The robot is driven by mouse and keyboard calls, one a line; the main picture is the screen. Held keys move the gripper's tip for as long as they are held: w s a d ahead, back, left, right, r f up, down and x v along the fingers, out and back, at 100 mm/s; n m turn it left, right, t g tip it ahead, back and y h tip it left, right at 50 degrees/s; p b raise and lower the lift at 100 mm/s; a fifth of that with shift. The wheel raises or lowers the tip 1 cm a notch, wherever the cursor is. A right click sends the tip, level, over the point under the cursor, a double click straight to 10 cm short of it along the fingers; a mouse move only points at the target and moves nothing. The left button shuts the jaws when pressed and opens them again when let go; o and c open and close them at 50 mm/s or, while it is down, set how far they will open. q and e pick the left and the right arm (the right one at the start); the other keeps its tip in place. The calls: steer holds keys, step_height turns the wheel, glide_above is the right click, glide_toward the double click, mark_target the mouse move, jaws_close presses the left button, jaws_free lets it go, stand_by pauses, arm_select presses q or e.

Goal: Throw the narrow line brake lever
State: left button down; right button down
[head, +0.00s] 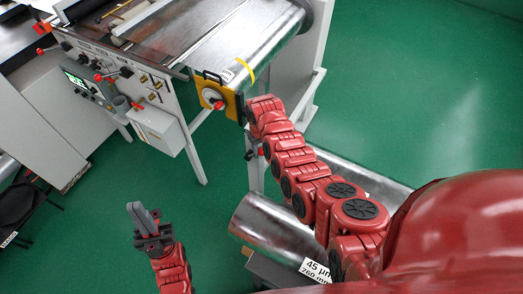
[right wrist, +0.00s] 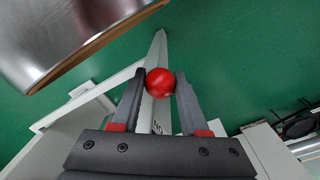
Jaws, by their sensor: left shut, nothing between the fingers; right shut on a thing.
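A red ball knob (right wrist: 160,82) on a pale lever bar (right wrist: 158,50) sits between the fingertips of my right gripper (right wrist: 160,88) in the right wrist view. The gripper is shut on the knob, one finger on each side. In the head view my right arm reaches to the machine's near corner, and most of that gripper is hidden behind the arm. My left gripper (head: 139,207) is shut and empty, above the green floor and away from the machine. The knob's lettering, if any, is not readable.
The machine's control panel (head: 92,62) has several red-knobbed levers. A yellow plate with a dial (head: 214,99) is at its corner, left of my right arm. A metal roll (head: 265,225) lies below that arm. Green floor (head: 440,90) is open at the right.

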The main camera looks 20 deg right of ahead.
stand_by(0.8)
steer(key=shift+a+f+b, duration=0.1)
steer(key=shift+f+b, duration=0.05)
steer(key=shift+b, duration=0.35)
steer(key=w+g+h+b, duration=0.1)
steer(key=b, duration=0.7)
steer(key=w+a+r+h+b, duration=0.1)
steer(key=b, duration=0.7)
steer(key=shift+a+g, duration=0.25)
steer(key=shift+g, duration=0.15)
steer(key=shift+s+r, duration=0.1)
steer(key=shift+r, duration=0.2)
